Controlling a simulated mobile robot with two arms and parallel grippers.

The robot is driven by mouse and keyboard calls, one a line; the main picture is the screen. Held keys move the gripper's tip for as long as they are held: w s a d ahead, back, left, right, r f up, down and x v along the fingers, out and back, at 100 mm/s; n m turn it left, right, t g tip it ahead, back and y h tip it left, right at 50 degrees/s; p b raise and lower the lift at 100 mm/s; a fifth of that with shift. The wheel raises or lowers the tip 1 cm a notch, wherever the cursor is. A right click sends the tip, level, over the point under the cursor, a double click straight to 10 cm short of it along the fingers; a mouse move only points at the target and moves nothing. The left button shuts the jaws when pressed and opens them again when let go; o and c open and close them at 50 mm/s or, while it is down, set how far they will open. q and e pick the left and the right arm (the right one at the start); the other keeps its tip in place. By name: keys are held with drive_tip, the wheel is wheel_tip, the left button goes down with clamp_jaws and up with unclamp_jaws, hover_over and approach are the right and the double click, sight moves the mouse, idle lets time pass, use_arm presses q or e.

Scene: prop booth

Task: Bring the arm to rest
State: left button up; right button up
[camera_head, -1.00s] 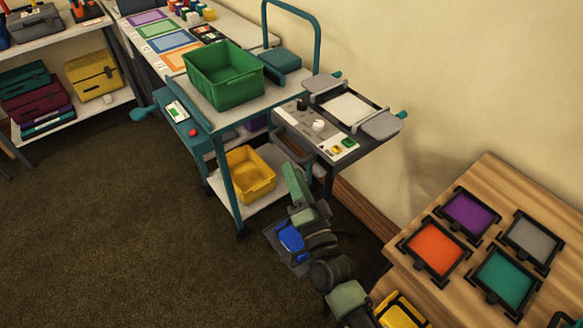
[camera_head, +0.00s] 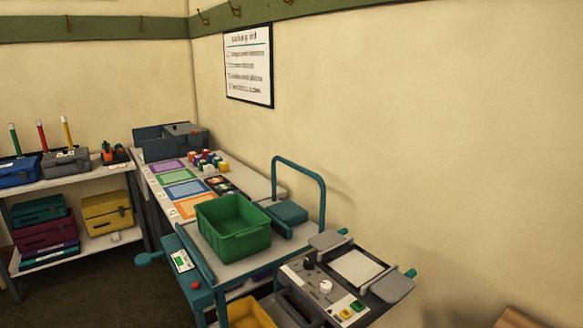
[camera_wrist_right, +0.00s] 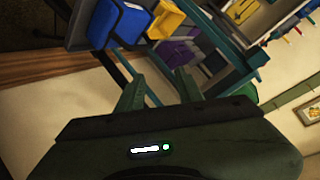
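My right gripper (camera_wrist_right: 160,76) shows in the right wrist view. Its two green-grey fingers stand apart with nothing between them, so it is open and empty. Beyond the fingers are the legs and shelves of a cart, tilted in this view. No arm or gripper of mine shows in the head view, so my left gripper is out of sight.
A teal cart (camera_head: 217,288) carries a green bin (camera_head: 233,228). A grey control panel (camera_head: 318,291) adjoins it at right. In the right wrist view, a blue bin (camera_wrist_right: 118,22) and a yellow bin (camera_wrist_right: 166,18) lie beyond the fingers. Dark floor (camera_head: 120,290) is open at left.

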drive_tip(key=s+d+f+n+g+h, duration=0.1)
drive_tip(key=s+d+f+n+g, duration=0.2)
drive_tip(key=s+f, duration=0.6)
drive_tip(key=s+d+f+g+h, duration=0.1)
drive_tip(key=s+d+f+g, duration=0.2)
drive_tip(key=s+d+f, duration=0.45)
drive_tip(key=s+d+f+n+g, duration=0.1)
drive_tip(key=s+d+f, duration=0.1)
drive_tip(key=s, duration=0.5)
drive_tip(key=s+d+f+g+h, duration=0.1)
drive_tip(key=s+d+f+g, duration=0.1)
drive_tip(key=s+f, duration=0.2)
drive_tip(key=s+d+f+n+g+h, duration=0.1)
drive_tip(key=s+d+f+g, duration=0.1)
drive_tip(key=s, duration=0.8)
drive_tip(key=shift+s+f+n, duration=0.3)
drive_tip(key=shift+s+f, duration=0.1)
drive_tip(key=shift+f, duration=0.05)
